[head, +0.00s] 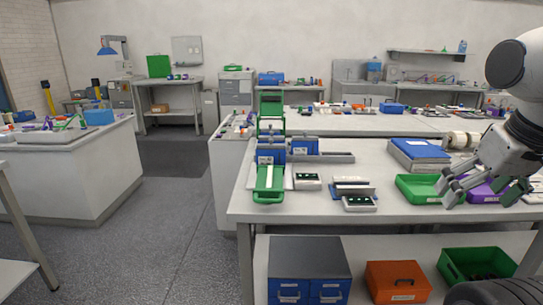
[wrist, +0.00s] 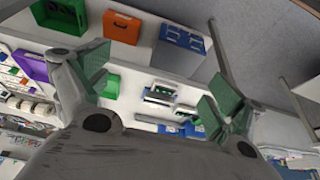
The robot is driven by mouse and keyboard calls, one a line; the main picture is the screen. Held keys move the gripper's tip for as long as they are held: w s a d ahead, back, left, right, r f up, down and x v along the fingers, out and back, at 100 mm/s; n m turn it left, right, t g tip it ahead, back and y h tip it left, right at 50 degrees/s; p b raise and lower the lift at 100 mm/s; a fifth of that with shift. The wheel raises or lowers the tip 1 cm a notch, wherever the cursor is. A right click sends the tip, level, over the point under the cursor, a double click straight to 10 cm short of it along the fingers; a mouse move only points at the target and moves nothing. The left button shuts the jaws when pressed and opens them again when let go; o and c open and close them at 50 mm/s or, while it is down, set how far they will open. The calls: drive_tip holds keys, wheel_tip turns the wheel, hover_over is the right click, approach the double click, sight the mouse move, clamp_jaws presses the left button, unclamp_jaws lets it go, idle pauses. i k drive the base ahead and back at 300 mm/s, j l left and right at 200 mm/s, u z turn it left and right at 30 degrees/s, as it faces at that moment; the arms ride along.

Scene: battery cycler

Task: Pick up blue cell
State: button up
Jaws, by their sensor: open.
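A green and blue device (head: 270,155) stands on the left part of the near worktable. Blue blocks (head: 304,146) sit at its right side on a grey rail. I cannot tell for sure which blue part is the blue cell. My gripper (head: 484,190) is at the right, above the table near the green tray and purple bin, well apart from the device. In the wrist view, my gripper (wrist: 160,82) has its green-padded fingers spread wide, with nothing between them. Small blue parts (wrist: 193,130) show beyond the right finger, too small to name.
A green tray (head: 418,188), a purple bin (head: 483,191) and a blue-topped box (head: 420,150) stand on the right of the worktable (head: 300,215). Small black-and-white units (head: 359,203) lie near its front edge. The lower shelf holds blue drawers (head: 310,291) and an orange box (head: 398,282). Floor (head: 180,215) is clear at left.

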sight(264, 157)
drive_tip(key=i+j, duration=1.1)
drive_tip(key=j+z, duration=0.05)
